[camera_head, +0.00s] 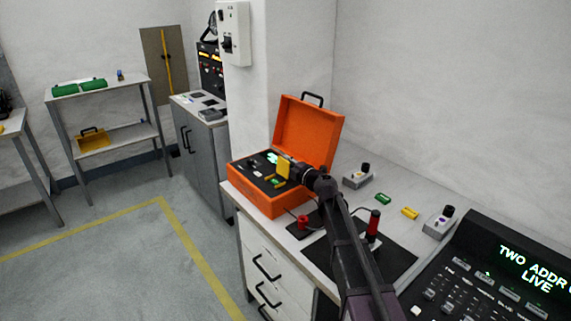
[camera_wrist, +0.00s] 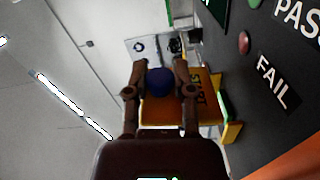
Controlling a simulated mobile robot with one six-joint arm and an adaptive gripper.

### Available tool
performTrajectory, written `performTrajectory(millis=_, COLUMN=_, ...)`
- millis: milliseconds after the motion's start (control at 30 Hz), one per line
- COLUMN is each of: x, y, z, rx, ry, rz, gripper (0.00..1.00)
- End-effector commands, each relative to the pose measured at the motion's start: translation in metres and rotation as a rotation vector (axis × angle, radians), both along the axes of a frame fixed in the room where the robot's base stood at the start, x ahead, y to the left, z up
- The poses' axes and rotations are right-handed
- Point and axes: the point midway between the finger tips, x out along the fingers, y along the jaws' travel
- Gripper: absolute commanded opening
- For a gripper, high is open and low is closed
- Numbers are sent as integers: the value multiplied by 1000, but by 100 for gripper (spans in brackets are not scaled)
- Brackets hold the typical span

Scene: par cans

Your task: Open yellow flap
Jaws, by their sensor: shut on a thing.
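An orange case (camera_head: 262,203) stands on the white workbench with its lid (camera_head: 306,134) raised. The yellow flap (camera_head: 283,167) shows at the tip of my gripper, above the case's dark panel, and looks raised from it. In the wrist view the yellow flap (camera_wrist: 209,104) carries dark lettering that seems to read START. A round dark blue knob (camera_wrist: 160,83) lies in front of the flap. My gripper (camera_wrist: 160,72) has one finger on each side of this knob and is shut on it. The fingers hide part of the flap, and its hinge is unclear.
The dark panel (camera_wrist: 270,50) has PASS and FAIL markings and a red button (camera_wrist: 244,42). A red-handled tool (camera_head: 373,225) stands on a black mat (camera_head: 390,262). Small grey boxes (camera_head: 358,177) and a console (camera_head: 480,275) lie to the right.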

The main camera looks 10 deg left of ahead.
Motion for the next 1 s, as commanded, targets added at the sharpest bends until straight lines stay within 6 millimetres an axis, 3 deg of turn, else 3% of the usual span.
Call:
performTrajectory(millis=367, x=2, y=0, z=0, rx=7, ry=6, rz=0, gripper=0)
performTrajectory(millis=400, x=2, y=0, z=0, rx=7, ry=6, rz=0, gripper=35)
performTrajectory(millis=500, x=2, y=0, z=0, rx=7, ry=6, rz=0, gripper=64)
performTrajectory(millis=533, x=1, y=0, z=0, rx=6, ry=5, rz=0, gripper=68)
performTrajectory(millis=1000, x=-1, y=-2, z=0, rx=5, ry=5, rz=-1, gripper=68)
